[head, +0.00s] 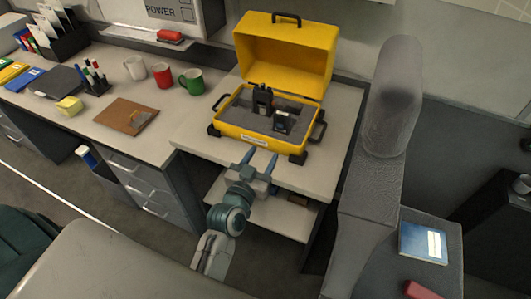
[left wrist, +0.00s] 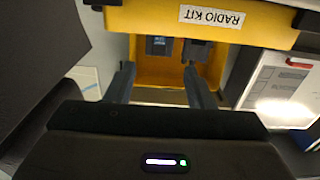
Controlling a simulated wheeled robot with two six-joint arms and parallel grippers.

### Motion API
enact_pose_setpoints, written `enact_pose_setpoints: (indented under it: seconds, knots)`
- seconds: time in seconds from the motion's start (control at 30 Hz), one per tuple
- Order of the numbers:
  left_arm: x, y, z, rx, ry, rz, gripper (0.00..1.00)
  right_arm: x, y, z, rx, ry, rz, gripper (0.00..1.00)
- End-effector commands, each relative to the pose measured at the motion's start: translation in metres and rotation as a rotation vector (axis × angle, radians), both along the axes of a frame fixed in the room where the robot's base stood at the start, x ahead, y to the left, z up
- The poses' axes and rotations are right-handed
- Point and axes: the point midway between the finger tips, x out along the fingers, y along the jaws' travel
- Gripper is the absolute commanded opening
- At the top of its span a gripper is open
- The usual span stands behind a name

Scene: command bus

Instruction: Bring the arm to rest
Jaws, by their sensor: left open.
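My left gripper (head: 259,163) is open and empty in the head view. It is close in front of the yellow radio case, over the near part of the light worktop. In the left wrist view its two fingers (left wrist: 160,82) stand apart, pointing toward the case, with nothing between them. The yellow case (head: 243,137) stands open with its lid (head: 286,50) raised. Grey foam inside holds a dark radio (head: 262,99) and a second small dark device (head: 283,121). The left wrist view shows the case's front (left wrist: 150,20) with a "RADIO KIT" label. My right gripper is not in view.
Left on the desk are a clipboard (head: 126,117), white, red and green mugs (head: 191,81), a pen holder (head: 96,79) and a yellow block (head: 69,105). A lower shelf (head: 285,217) lies under the worktop. A grey seat (head: 390,130) stands right, near a blue book (head: 422,243).

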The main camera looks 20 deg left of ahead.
Motion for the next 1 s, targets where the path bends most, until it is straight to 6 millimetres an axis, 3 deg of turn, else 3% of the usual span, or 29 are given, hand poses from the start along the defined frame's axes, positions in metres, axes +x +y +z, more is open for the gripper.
enact_pose_setpoints:
  seconds: [0.53,0.67,0.77,1.0]
  knots:
    - [-0.001,0.000,0.000,0.000,0.005,-0.003,0.48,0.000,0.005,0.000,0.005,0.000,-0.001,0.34]
    - [-0.011,-0.001,-0.010,0.014,0.081,-0.038,0.48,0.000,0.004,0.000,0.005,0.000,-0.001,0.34]
    - [-0.031,0.000,-0.029,0.037,0.223,-0.090,0.48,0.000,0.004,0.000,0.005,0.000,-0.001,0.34]
    - [-0.114,0.021,-0.079,0.095,0.688,-0.135,0.48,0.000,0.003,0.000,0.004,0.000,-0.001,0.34]
